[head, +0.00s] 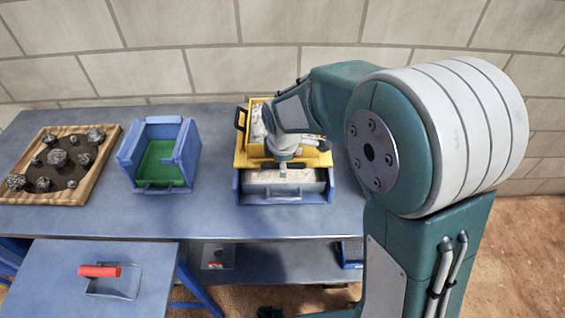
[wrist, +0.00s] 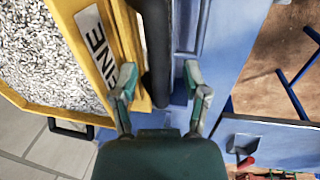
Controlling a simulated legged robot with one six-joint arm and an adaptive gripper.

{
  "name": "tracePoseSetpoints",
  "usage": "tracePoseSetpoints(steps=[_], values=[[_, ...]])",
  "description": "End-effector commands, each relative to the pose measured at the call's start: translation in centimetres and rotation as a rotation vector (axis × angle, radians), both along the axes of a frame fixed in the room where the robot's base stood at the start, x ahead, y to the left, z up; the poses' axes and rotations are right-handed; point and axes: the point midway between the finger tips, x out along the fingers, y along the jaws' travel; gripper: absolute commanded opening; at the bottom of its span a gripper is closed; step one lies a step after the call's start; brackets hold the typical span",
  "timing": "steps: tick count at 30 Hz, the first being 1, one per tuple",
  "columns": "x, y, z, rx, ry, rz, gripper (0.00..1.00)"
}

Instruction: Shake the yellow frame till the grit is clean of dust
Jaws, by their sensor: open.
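The yellow frame (head: 242,157) holds pale grit and sits on top of a blue tray (head: 238,190) on the bench. In the wrist view the yellow frame (wrist: 88,12) fills the left side, with speckled grey grit (wrist: 40,50) inside and a partly hidden label ending in "INE". A dark bar-like handle (wrist: 156,45) runs along its labelled side. My gripper (wrist: 159,78) is open, one finger on each side of this handle. I cannot tell whether the fingers touch it. In the head view my gripper (head: 283,164) is over the frame's front edge, partly hidden by my arm.
A blue bin with a green floor (head: 160,165) stands left of the frame. A wooden-rimmed tray of dark rocks (head: 82,190) is at far left. A red-handled scoop (head: 100,271) lies on a lower table in front. Bare bench lies between bin and frame.

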Motion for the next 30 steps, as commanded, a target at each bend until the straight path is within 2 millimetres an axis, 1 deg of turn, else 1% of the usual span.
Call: tracePoseSetpoints(steps=[4, 8, 15, 21, 25, 30], values=[[0.0, 0.0, 0.3, 0.000, -0.002, 0.000, 0.59], [-0.2, 0.1, 1.9, 0.001, -0.005, 0.000, 0.59], [-1.1, 0.2, 6.9, 0.002, -0.006, 0.001, 0.59], [-1.8, 0.3, 10.2, 0.001, -0.003, 0.001, 0.59], [-2.1, 0.3, 11.3, 0.000, 0.000, 0.001, 0.59], [-2.2, 0.2, 11.7, -0.001, 0.001, 0.001, 0.59]])
